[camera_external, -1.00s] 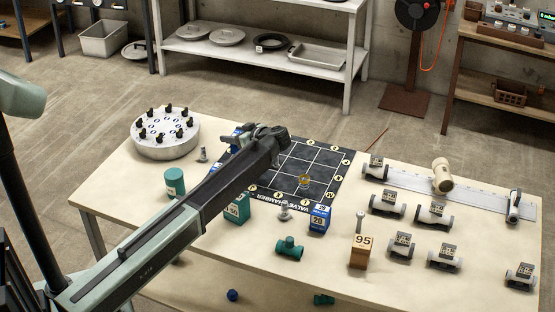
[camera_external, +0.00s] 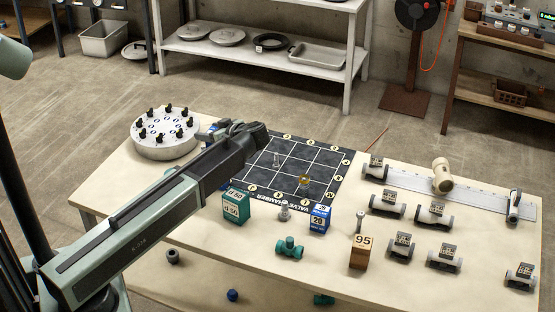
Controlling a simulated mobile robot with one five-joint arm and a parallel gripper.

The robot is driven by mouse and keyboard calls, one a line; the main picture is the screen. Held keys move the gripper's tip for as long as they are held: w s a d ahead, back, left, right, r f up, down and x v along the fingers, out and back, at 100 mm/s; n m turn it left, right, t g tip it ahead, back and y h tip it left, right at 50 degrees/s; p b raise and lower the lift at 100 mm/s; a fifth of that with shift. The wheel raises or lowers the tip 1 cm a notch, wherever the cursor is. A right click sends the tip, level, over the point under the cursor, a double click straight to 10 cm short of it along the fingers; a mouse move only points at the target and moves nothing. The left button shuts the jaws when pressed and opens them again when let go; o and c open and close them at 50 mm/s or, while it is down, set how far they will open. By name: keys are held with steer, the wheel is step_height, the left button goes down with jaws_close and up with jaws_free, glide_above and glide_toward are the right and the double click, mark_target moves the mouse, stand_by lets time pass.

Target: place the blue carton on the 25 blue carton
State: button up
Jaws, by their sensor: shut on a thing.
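My gripper (camera_external: 252,133) is over the left part of the table, near the dark grid mat. A blue carton (camera_external: 212,127) shows in part just left of my gripper, behind the arm. Another blue carton, marked 20 (camera_external: 320,219), stands upright at the front edge of the mat. No 25 label is readable.
The dark grid mat (camera_external: 318,160) holds a small metal fitting and a ring. A green carton marked 50 (camera_external: 235,207), a green tee (camera_external: 289,247) and a wooden block marked 95 (camera_external: 360,252) stand in front. A round valve plate (camera_external: 165,137) stands at left, several pipe fittings at right.

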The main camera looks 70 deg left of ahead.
steer(key=shift+s+d+r+p, duration=0.15)
steer(key=shift+d+r+p, duration=0.3)
steer(key=shift+r, duration=0.45)
steer(key=shift+w+d, duration=0.1)
steer(key=shift+w, duration=0.1)
step_height(320, 180, down, 9)
steer(key=b, duration=0.8)
steer(key=shift+r+b, duration=0.1)
steer(key=shift+b, duration=0.3)
steer(key=o, duration=1.4)
steer(key=shift+r, duration=0.1)
steer(key=shift+w+d+r+p, duration=0.15)
steer(key=shift+d+r+p, duration=0.05)
steer(key=shift+r+p, duration=0.25)
steer(key=p+v, duration=0.4)
steer(key=v, duration=0.7)
steer(key=shift+d, duration=0.2)
